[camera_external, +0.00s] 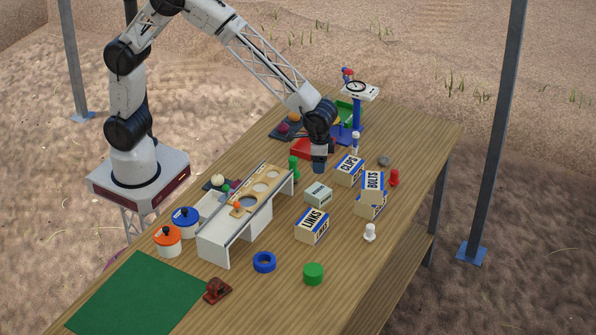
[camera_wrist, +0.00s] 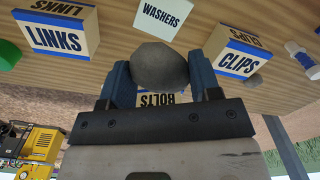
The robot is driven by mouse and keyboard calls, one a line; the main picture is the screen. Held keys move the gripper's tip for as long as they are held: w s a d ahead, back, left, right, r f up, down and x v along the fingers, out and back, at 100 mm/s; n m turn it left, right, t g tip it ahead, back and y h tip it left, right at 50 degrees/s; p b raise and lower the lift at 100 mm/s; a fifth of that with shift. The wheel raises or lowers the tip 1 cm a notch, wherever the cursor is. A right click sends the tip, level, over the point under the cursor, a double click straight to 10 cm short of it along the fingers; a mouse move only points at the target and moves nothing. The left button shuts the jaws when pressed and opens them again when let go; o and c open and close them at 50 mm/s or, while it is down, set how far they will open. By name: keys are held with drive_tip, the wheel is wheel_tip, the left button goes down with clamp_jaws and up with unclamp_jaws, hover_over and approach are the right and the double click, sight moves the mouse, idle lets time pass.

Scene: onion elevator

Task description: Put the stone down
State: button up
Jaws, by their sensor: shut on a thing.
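My gripper (camera_external: 319,166) hangs above the table's middle, beside the green bottle-like piece (camera_external: 294,167). In the wrist view its blue fingers (camera_wrist: 160,78) are shut on a smooth grey-brown stone (camera_wrist: 160,66). The held stone cannot be made out in the external view. The wooden table (camera_external: 345,270) lies below the gripper. How far the stone is above the table is hard to tell.
Boxes marked CLIPS (camera_external: 350,170), BOLTS (camera_external: 373,186) and LINKS (camera_external: 312,226) stand to the right and front, with a WASHERS box (camera_wrist: 162,17) between. A white stand (camera_external: 215,240) is left; a blue lift (camera_external: 357,115) stands behind. A grey roundish thing (camera_external: 383,160) lies right.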

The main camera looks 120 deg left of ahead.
hover_over(319, 191)
drive_tip(key=shift+f, duration=2.9)
drive_tip(key=shift+f, duration=1.85)
drive_tip(key=shift+f, duration=0.15)
drive_tip(key=o, duration=1.1)
wheel_tip(319, 191, up, 12)
drive_tip(key=shift+r, duration=0.15)
